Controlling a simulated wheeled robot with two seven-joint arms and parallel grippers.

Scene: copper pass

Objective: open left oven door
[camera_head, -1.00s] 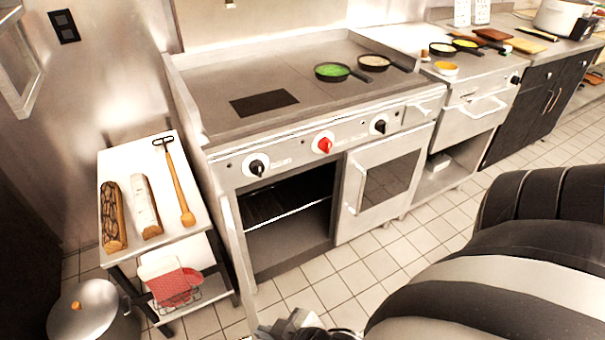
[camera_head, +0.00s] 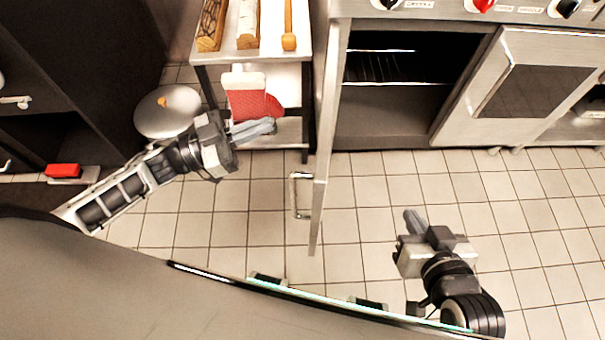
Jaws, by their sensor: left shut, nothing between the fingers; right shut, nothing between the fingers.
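The left oven door (camera_head: 324,150) stands swung wide open, seen nearly edge-on and jutting from the oven front towards me. Its bar handle (camera_head: 296,196) is on the door's left face, near the free end. The left oven cavity (camera_head: 400,85) is exposed, with a wire rack inside. My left gripper (camera_head: 262,128) is shut and empty, left of the door and apart from the handle, in front of the side table. My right gripper (camera_head: 412,218) is shut and empty over the floor, right of the open door and apart from it.
The right oven door (camera_head: 535,92) is closed. A lidded pot (camera_head: 165,108) stands on the floor. Tiled floor (camera_head: 375,185) between the grippers is clear.

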